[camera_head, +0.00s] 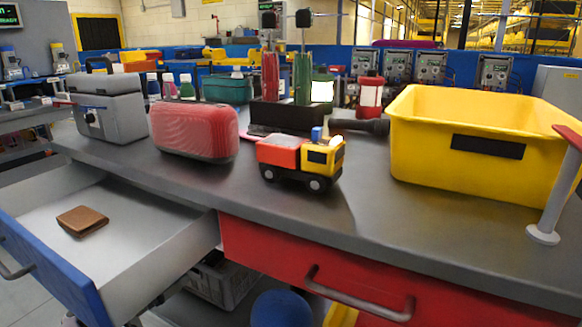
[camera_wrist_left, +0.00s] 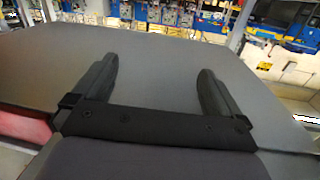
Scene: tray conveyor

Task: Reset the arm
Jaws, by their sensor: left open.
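My left gripper (camera_wrist_left: 154,66) shows in the left wrist view with its two dark fingers wide apart and nothing between them. A plain grey surface (camera_wrist_left: 150,45) lies beyond the fingers. Neither gripper shows in the head view, and my right gripper is in no view. In the head view the grey worktop (camera_head: 350,225) carries a toy truck (camera_head: 300,160) with a red bed and yellow cab. An open drawer (camera_head: 130,255) at the left holds a brown wallet (camera_head: 82,221).
A yellow bin (camera_head: 480,170) stands at the right, near a grey post (camera_head: 553,200) with a red top. A red speaker-like box (camera_head: 195,127), a grey case (camera_head: 105,105) and a dark flashlight (camera_head: 360,126) are also on the worktop. The red drawer (camera_head: 380,275) is closed. The front middle is clear.

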